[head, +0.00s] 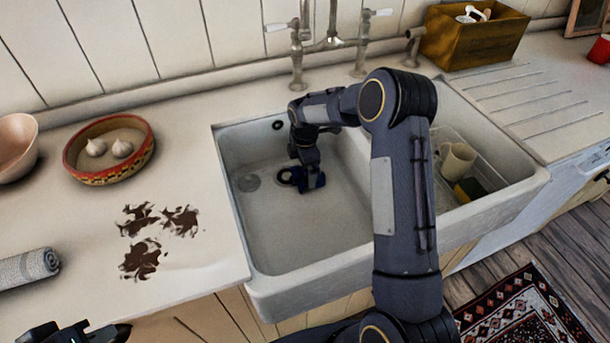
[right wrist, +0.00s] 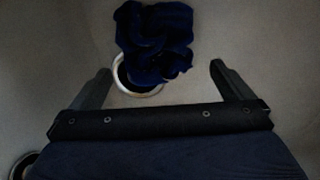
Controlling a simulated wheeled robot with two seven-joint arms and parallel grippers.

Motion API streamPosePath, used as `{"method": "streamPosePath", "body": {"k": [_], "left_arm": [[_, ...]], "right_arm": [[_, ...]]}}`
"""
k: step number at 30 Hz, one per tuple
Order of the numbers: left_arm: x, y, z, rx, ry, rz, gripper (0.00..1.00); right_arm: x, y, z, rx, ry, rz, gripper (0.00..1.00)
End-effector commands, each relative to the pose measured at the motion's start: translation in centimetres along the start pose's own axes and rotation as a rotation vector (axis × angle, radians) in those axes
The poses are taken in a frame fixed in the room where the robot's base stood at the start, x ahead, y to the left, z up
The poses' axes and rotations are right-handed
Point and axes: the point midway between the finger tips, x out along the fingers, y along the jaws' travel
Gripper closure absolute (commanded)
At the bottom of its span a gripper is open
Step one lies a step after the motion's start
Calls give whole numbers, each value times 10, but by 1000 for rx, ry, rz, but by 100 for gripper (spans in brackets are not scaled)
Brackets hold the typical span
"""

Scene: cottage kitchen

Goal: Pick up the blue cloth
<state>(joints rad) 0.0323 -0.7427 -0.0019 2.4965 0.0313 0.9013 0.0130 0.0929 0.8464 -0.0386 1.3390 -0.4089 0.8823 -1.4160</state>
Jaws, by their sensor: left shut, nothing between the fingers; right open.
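The blue cloth (right wrist: 155,40) lies crumpled on the floor of the sink's left basin, partly over a round drain ring (right wrist: 137,82). In the head view only a little of the blue cloth (head: 319,181) shows beside my gripper. My right gripper (right wrist: 160,72) points down into the basin, open and empty. In the right wrist view the cloth is ahead of and between the lines of its two fingers, not clasped. My left gripper (head: 88,334) is at the bottom left of the head view, shut and empty, partly cut off by the frame.
The white double sink (head: 262,290) has raised walls, with taps (head: 298,50) behind. The right basin holds a rack with a beige mug (head: 457,160) and a sponge. On the left counter are a bowl with garlic (head: 108,178), brown stains (head: 140,258) and a rolled towel (head: 28,268).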

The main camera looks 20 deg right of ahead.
Motion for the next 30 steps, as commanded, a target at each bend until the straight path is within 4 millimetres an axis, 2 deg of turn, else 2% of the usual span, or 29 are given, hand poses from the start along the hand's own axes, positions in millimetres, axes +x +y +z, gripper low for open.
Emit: {"method": "streamPosePath", "body": {"k": [7,16,17,25,30], "left_arm": [[-5,2,-2,0,0,0,100],[-5,2,-2,0,0,0,100],[-5,2,-2,0,0,0,100],[-5,2,-2,0,0,0,100],[-5,2,-2,0,0,0,100]], "right_arm": [[36,2,1,1,0,-2,0],[42,3,1,2,1,0,0],[42,3,1,2,1,0,1],[42,3,1,2,1,0,36],[42,3,1,2,1,0,36]]}}
